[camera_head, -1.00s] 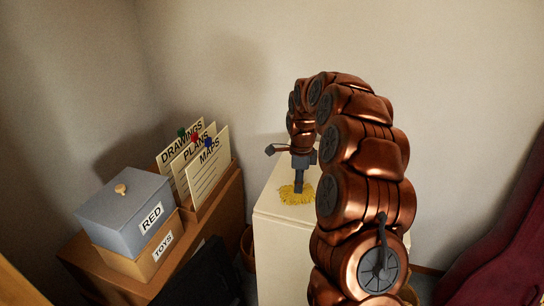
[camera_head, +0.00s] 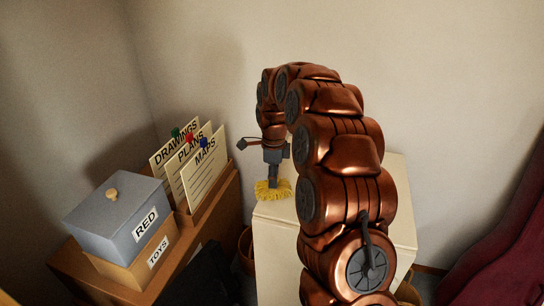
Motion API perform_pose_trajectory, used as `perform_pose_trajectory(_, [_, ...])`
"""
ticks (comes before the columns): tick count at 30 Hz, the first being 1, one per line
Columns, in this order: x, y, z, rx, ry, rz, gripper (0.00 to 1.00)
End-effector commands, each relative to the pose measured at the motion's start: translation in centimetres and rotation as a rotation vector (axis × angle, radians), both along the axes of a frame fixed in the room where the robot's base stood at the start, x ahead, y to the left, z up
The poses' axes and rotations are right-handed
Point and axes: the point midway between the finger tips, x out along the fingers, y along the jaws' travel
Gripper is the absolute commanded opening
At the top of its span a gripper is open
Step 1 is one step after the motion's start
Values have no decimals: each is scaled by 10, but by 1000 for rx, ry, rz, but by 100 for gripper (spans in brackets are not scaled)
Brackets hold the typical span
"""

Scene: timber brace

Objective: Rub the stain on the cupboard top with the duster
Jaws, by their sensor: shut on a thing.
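The cupboard (camera_head: 275,245) is a cream block with a pale top, standing right of centre against the wall. The yellow duster (camera_head: 272,190) is fringed and rests at the left edge of the cupboard top. My gripper (camera_head: 273,172) points down and is shut on the duster from above. My copper arm arches over and hides much of the cupboard top. I cannot make out the stain; it may be hidden by the duster or the arm.
Left of the cupboard, a wooden unit (camera_head: 222,212) carries cards marked DRAWINGS, PLANS and MAPS. A grey RED box (camera_head: 120,215) sits on a TOYS box (camera_head: 150,258). A dark object (camera_head: 205,278) stands in front. A dark red shape (camera_head: 500,240) is at far right.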

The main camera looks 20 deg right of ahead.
Motion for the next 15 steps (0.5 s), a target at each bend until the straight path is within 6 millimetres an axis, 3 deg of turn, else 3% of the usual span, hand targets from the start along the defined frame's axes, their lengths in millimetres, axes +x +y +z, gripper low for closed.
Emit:
perform_pose_trajectory(1, [2, -1, 17, -2, -11, -1, 0])
perform_pose_trajectory(15, [1, 0, 57, -1, -7, 1, 0])
